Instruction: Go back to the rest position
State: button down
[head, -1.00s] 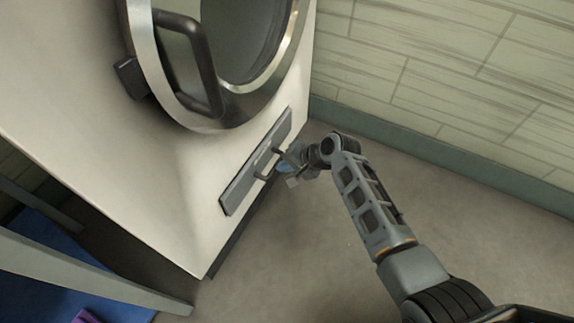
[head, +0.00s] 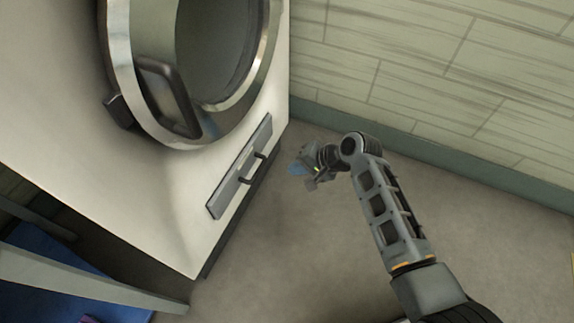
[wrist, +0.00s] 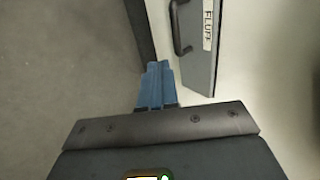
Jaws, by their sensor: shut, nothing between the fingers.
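My gripper (head: 297,171) is in front of the white machine (head: 150,170), near its lower front edge and apart from it. In the wrist view, its blue fingers (wrist: 157,85) are together with nothing between them. The grey panel (head: 240,168) with a dark handle (head: 254,167) is on the lower front of the machine. In the wrist view the panel (wrist: 200,50) carries a label reading FLUFF (wrist: 208,30), and its handle (wrist: 178,28) is to the right of my fingers.
The round door (head: 190,70) of the machine is above the panel. A tiled wall (head: 440,80) stands behind. The grey floor (head: 290,250) around my arm is clear. A grey bar (head: 90,282) and a blue surface (head: 40,300) are at the lower left.

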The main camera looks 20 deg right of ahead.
jog(key=shift+v, duration=0.75)
jog(key=s+d+n+t+h, duration=0.2)
jog(key=s+n+t+h, duration=0.15)
jog(key=s, duration=1.85)
jog(key=s+d+r+n+t+h, duration=0.1)
jog(key=s+r+t+h, duration=0.1)
jog(key=s+r, duration=0.5)
jog(key=s+r+n+t, duration=0.2)
jog(key=s+r, duration=0.3)
jog(key=r, duration=0.3)
jog(key=s+r+n+t, duration=0.1)
jog(key=s+r+n, duration=0.1)
jog(key=s+r, duration=0.55)
notch_tip(320, 180, up, 22)
jog(key=w+p, duration=0.1)
jog(key=p, duration=1.9)
jog(key=shift+w+r, duration=0.2)
jog(key=shift+w, duration=0.15)
jog(key=shift+a+n+t, duration=0.1)
jog(key=shift+n+t, duration=0.15)
